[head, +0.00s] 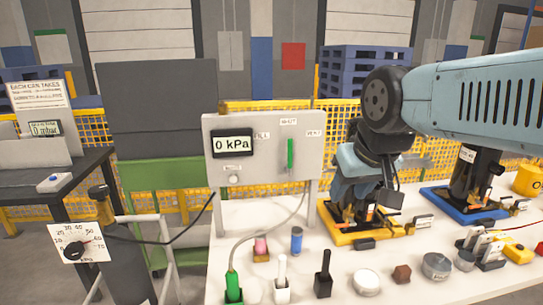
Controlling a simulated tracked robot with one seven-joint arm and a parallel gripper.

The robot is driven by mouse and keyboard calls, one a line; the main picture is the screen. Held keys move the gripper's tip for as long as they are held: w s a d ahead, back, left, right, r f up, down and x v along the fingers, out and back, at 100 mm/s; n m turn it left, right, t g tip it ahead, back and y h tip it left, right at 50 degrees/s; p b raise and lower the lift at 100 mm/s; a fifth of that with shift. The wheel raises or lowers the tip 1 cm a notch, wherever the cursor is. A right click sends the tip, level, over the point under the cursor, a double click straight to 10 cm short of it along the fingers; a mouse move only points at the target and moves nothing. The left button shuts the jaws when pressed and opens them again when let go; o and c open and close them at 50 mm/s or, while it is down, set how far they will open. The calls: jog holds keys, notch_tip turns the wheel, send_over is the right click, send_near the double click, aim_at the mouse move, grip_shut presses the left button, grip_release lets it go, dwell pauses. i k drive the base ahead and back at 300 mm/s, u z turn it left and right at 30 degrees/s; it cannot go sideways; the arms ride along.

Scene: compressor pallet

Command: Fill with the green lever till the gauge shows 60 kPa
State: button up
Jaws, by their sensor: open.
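The gauge (233,143) is a dark display on the grey panel (220,185) and reads 0 kPa. The green lever (291,153) stands upright on the same panel, to the right of the gauge, under a small top label. Small labels also sit to its left and right; the left one seems to read FILL and the right one VENT. My gripper (385,198) is to the right of the panel, low over the yellow fixture plate (340,235), apart from the lever. It is open, its fingertips are hard to make out against the fixture, and I see nothing held.
A pale hose runs from the panel to a green fitting (233,285) on the white bench (325,288). White and black handled tools, a blue cylinder (296,240) and several small parts stand along the bench. A blue fixture plate (440,196) is at right.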

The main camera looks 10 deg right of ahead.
aim_at(289, 156)
jog(key=u, duration=0.9)
jog(key=k, duration=0.6)
jog(key=z, duration=0.95)
jog(key=i, duration=1.05)
